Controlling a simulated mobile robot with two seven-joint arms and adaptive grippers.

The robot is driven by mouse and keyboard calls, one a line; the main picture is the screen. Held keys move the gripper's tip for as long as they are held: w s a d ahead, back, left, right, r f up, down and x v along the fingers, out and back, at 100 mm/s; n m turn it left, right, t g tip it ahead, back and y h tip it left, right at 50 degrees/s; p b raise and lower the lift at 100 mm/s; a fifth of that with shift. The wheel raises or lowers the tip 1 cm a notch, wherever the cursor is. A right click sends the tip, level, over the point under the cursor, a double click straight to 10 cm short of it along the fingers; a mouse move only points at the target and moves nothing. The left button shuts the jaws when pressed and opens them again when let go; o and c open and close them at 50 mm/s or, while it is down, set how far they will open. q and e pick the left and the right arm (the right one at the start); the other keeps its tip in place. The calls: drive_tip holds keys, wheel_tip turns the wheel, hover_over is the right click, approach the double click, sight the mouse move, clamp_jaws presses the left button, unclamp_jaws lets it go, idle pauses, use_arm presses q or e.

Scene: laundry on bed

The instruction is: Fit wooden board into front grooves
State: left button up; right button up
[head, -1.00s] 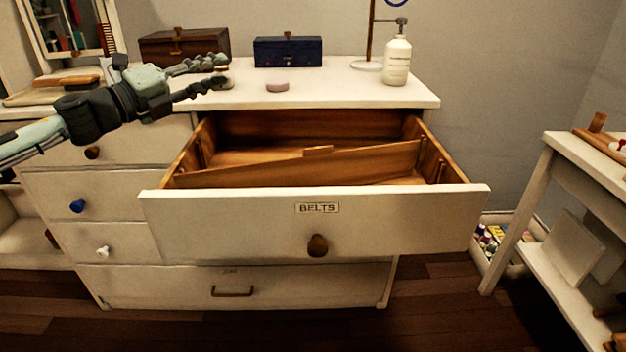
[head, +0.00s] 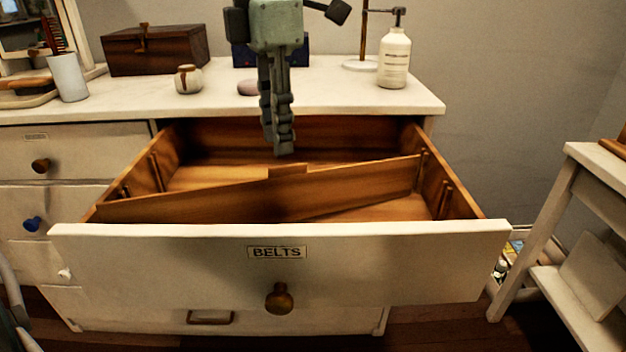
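The wooden board (head: 345,181) stands on edge in the open drawer marked BELTS (head: 160,245), slanting across it. Its left end is at the front left corner and its right end is near the back groove strips on the right wall. A small tab (head: 288,170) rises from its top edge. The front groove strips show on the left wall (head: 122,191) and right wall (head: 443,199). My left gripper (head: 280,150) points down over the drawer, just above and behind the tab, apart from the board. Its fingers overlap in this view, hiding any gap. My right gripper is not in view.
On the dresser top stand a brown box (head: 155,50), a small jar (head: 188,79), a white cup (head: 68,78) and a pump bottle (head: 395,58). A pink soap-like item (head: 248,88) is partly behind my gripper. A white side table (head: 590,185) stands at right.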

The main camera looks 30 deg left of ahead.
sight(285, 166)
use_arm(q)
drive_tip(key=f, duration=0.2)
drive_tip(key=w+f, duration=0.1)
drive_tip(key=f, duration=0.4)
drive_tip(key=shift+w+a+f+b, duration=0.1)
drive_tip(key=shift+w+f+b, duration=0.1)
drive_tip(key=shift+f+b, duration=0.15)
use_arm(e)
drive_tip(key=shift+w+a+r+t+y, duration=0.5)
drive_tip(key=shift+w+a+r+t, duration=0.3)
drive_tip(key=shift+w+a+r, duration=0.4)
use_arm(q)
drive_tip(key=shift+c, duration=0.3)
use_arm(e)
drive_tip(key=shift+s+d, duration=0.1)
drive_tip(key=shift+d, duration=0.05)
use_arm(q)
clamp_jaws()
